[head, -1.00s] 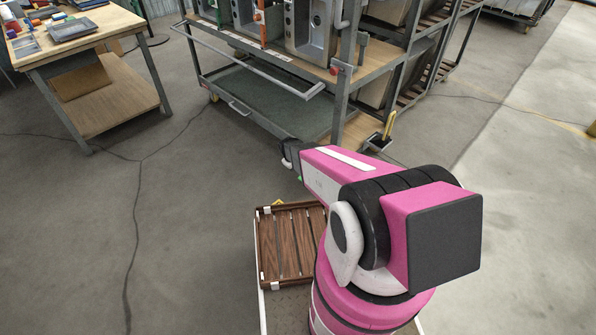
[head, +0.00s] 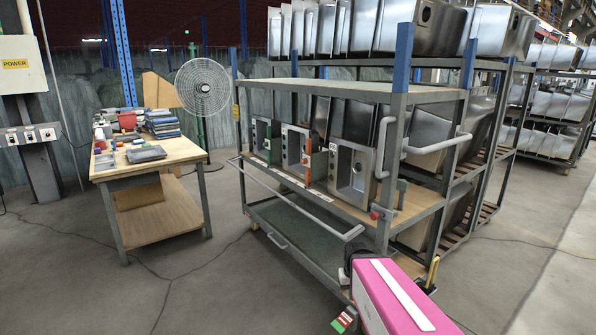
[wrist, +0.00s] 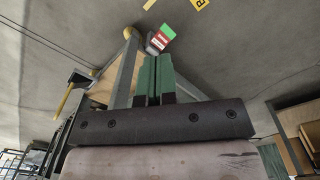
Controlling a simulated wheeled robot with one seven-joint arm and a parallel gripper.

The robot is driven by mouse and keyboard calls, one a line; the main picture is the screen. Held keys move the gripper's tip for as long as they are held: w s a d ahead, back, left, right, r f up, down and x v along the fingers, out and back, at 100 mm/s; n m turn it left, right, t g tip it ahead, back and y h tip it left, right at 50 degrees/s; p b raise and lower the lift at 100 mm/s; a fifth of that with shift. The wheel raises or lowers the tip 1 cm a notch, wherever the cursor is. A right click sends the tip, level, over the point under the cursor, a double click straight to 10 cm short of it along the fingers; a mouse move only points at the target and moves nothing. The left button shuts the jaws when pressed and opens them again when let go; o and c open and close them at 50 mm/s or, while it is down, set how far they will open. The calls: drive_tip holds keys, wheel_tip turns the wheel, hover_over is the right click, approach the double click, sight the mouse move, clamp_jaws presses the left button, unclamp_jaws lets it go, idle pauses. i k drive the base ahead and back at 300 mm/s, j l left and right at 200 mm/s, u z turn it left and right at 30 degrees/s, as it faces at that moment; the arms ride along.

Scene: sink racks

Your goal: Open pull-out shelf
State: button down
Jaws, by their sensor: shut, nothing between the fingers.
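The grey metal rack (head: 392,150) stands right of centre in the head view. Its low green shelf (head: 305,237) has a small front handle (head: 278,240) and looks pushed in. A longer tubular rail (head: 300,205) runs along the front of the middle shelf. In the wrist view, my gripper (wrist: 155,62) has its green fingers together and empty. They point toward a rack corner with a grey post (wrist: 123,72) and a red, white and green piece (wrist: 160,38); I cannot tell if they touch it. In the head view my fingers are hidden behind my pink arm.
A yellow-handled black piece (head: 432,272) stands by the rack's right corner. A wooden workbench (head: 150,155) and a fan (head: 203,88) are at the left. Floor between bench and rack is clear.

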sight(319, 250)
drive_tip(key=j, duration=0.45)
drive_tip(key=k+j, duration=0.1)
drive_tip(key=j, duration=0.3)
drive_tip(key=i+j, duration=0.1)
drive_tip(key=j, duration=0.3)
drive_tip(key=i+j, duration=0.15)
drive_tip(key=j, duration=0.25)
drive_tip(key=i+j, duration=0.1)
drive_tip(key=j, duration=0.25)
drive_tip(key=i, duration=0.8)
drive_tip(key=i+l, duration=0.3)
